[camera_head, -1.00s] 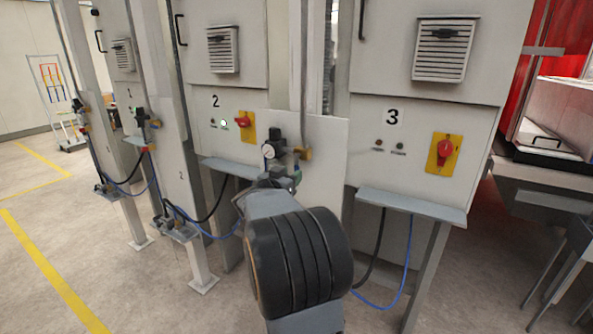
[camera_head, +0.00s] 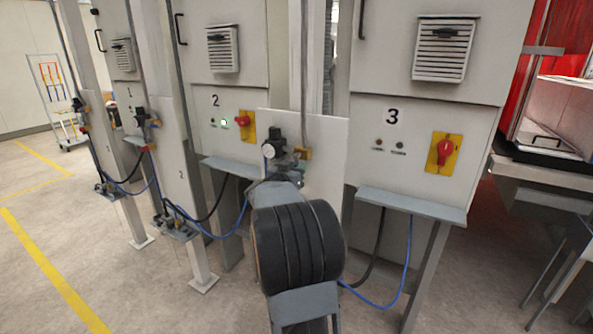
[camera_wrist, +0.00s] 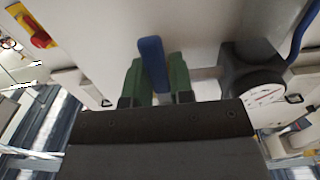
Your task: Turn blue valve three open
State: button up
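The blue valve handle (camera_wrist: 153,62) shows in the wrist view as an upright blue lever between the two green fingers of my gripper (camera_wrist: 155,84). The fingers stand close on both sides of it and it fills the gap between them, so my gripper looks shut on it. The valve's body is hidden behind the gripper. A round dial gauge (camera_wrist: 262,98) is just right of the fingers. In the head view the gauge (camera_head: 269,151) sits on the valve assembly in front of panel 3's left side; my arm hides the gripper and handle there.
Panel 3 (camera_head: 425,130) carries a red rotary switch on a yellow plate (camera_head: 443,153); a grey ledge (camera_head: 412,206) juts out below. Blue and black hoses hang under it. Similar valve stations stand left. The floor at the left is clear.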

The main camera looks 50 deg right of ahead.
grip_shut()
